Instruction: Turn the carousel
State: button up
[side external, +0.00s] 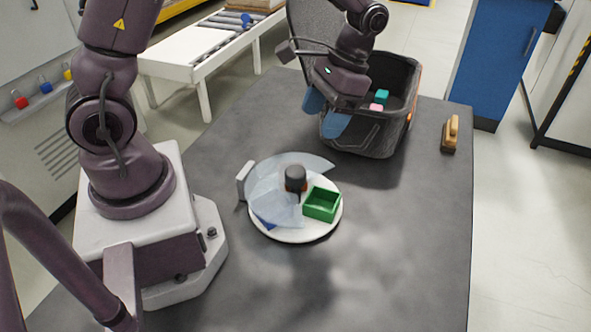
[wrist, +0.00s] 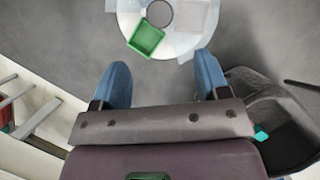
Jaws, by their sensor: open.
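The carousel is a round white turntable (side external: 297,236) on the grey table, with a dark knob (side external: 295,178) on an orange-brown collar at its centre. A clear, part-circle cover lies over its back and left. An open green tray (side external: 322,205) sits uncovered at its right front, and something blue shows under the cover at the front left. In the wrist view the turntable (wrist: 184,43) and green tray (wrist: 146,40) are at the top, cut off by the edge. My gripper (wrist: 160,85) is open and empty, its blue fingers apart. In the side view it is beside the black bin, away from the carousel.
An open black bin (side external: 365,140) with teal and pink blocks inside stands behind the carousel to the right. A brush with a wooden handle (side external: 452,131) is at the table's right edge. A small pale upright plate (side external: 245,181) stands left of the turntable. The front table is clear.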

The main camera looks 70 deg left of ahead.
aim_at(296, 171)
jog(key=x, duration=1.2)
jog(key=shift+s+f, duration=0.3)
jog(key=c, duration=1.3)
